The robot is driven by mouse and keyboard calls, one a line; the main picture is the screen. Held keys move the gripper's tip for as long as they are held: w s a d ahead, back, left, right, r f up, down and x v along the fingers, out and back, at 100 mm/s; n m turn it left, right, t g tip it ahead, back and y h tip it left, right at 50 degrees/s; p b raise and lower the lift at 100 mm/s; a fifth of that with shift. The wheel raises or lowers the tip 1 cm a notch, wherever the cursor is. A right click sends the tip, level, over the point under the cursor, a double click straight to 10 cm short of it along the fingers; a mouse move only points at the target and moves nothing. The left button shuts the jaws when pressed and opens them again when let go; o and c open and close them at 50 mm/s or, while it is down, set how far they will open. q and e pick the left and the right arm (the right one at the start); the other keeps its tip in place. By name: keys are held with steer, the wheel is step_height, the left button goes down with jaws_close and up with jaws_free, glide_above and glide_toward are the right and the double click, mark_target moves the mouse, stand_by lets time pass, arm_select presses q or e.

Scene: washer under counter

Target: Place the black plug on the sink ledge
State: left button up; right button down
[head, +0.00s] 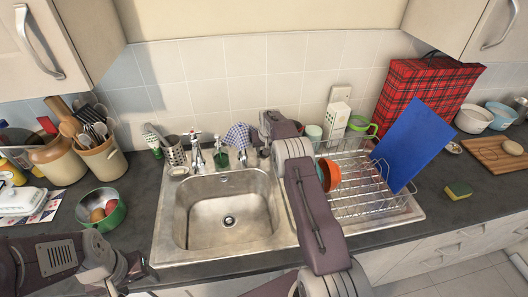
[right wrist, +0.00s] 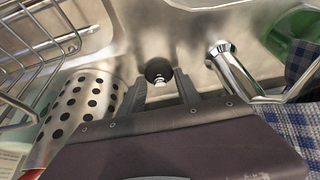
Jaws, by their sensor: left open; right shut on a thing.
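The black plug (right wrist: 158,70), round with a small metal stud, sits between the fingertips of my right gripper (right wrist: 166,82) in the right wrist view. That gripper is shut on it. The plug is over the steel ledge; I cannot tell whether it touches it. In the head view my right arm reaches over the sink's right side to the back, and the plug and fingertips are hidden. The steel sink (head: 228,205) is empty, and its ledge (head: 172,190) runs around the basin. My left gripper (head: 137,268) is open and empty over the counter at lower left.
A chrome tap (right wrist: 222,62) and a checked cloth (right wrist: 300,95) stand right of the plug in the right wrist view. A perforated steel holder (right wrist: 85,105) is close on the left. The dish rack (head: 365,205) stands right of the sink in the head view.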

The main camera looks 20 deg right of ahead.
steer(key=shift+f, duration=0.15)
steer(key=c, duration=0.9)
jaws_free()
steer(key=shift+d, duration=0.1)
steer(key=shift+o, duration=0.2)
steer(key=shift+r, duration=0.45)
steer(key=b+v, duration=0.1)
steer(key=v, duration=1)
steer(key=shift+s+r+b, duration=0.2)
steer(key=shift+b, duration=0.1)
